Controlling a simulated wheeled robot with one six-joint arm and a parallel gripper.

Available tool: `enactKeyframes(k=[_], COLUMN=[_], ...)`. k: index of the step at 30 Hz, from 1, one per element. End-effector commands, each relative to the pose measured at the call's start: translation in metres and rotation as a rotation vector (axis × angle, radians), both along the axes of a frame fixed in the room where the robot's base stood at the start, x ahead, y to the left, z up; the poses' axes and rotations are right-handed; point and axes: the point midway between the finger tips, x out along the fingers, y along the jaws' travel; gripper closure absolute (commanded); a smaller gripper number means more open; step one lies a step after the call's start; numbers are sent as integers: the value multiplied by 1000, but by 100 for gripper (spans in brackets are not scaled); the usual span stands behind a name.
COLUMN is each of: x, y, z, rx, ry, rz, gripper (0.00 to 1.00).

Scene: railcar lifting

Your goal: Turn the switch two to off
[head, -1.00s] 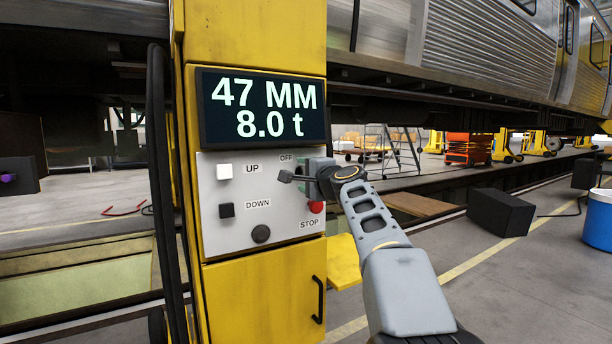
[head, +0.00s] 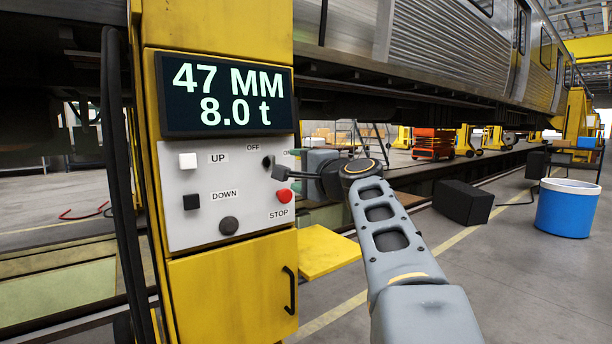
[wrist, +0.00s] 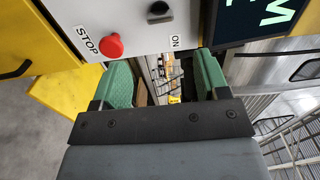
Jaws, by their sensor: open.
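A rotary switch (head: 267,162) with a small black knob sits on the grey control panel (head: 180,222), between an OFF label and a partly hidden ON label. Which label it points at is too small to tell. The knob also shows at the top edge of the wrist view (wrist: 158,10). My gripper (head: 298,170) is at the panel's right edge, beside the switch and apart from it. In the wrist view my gripper (wrist: 162,78) has its green fingers wide apart with nothing between them.
A red STOP button (head: 284,196) lies just below the switch. A white UP button (head: 187,160), black DOWN button (head: 191,201) and round black knob (head: 229,225) are further left. A display (head: 226,95) reads 47 MM, 8.0 t. A blue bin (head: 566,210) stands right.

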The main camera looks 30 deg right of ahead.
Motion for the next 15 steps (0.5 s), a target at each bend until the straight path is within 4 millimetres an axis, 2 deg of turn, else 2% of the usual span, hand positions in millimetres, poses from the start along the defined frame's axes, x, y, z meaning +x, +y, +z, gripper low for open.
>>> enactKeyframes(k=[6, 15], x=[-19, -23], y=[-2, -3], z=[0, 0], rx=[1, 0], ry=[0, 0], rz=[0, 0], gripper=[32, 32])
